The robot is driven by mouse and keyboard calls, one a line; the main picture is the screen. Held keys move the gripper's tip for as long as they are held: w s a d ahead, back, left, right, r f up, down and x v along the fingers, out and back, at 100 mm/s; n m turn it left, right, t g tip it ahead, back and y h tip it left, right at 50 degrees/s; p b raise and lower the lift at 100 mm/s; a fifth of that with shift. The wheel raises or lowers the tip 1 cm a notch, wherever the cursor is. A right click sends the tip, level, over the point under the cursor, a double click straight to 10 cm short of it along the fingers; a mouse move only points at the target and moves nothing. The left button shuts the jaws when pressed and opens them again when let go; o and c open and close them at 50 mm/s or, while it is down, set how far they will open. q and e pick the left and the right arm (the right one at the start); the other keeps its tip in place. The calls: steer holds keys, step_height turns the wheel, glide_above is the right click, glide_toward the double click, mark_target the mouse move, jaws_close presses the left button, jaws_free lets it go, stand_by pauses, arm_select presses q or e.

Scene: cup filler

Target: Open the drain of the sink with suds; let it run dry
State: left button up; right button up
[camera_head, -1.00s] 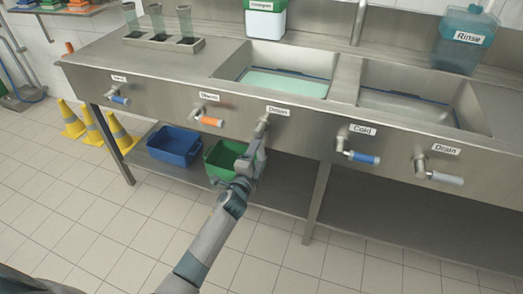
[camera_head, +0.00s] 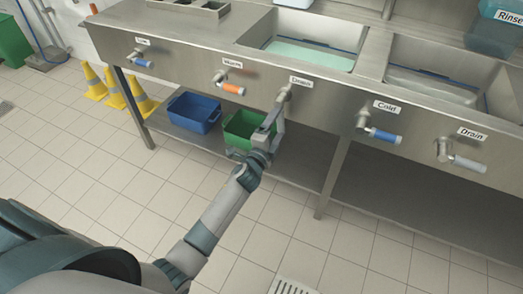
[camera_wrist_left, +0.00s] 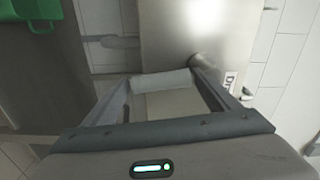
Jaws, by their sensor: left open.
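The left sink (camera_head: 255,33) holds pale green liquid; I cannot make out foam on it. Below it, the left drain valve (camera_head: 284,93) sticks out of the steel front beside its "Drain" label (camera_head: 301,81). My left gripper (camera_head: 274,119) is at this valve, with its fingers open. In the left wrist view, the valve's grey handle (camera_wrist_left: 165,81) lies across the gap between the fingertips; I cannot tell whether they touch it. In the head view the gripper largely hides this handle. My right gripper is not in view.
An orange-handled warm valve (camera_head: 232,88) is left of the gripper, and a blue-handled cold valve (camera_head: 383,135) is right. A second drain valve (camera_head: 465,160) sits farther right. A blue bin (camera_head: 194,113) and green bin (camera_head: 243,126) stand on the lower shelf. Yellow cones (camera_head: 117,87) stand left.

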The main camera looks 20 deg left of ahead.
arm_select(q)
steer(key=s, duration=1.5)
steer(key=shift+s+a+b, duration=0.25)
steer(key=shift+b, duration=0.05)
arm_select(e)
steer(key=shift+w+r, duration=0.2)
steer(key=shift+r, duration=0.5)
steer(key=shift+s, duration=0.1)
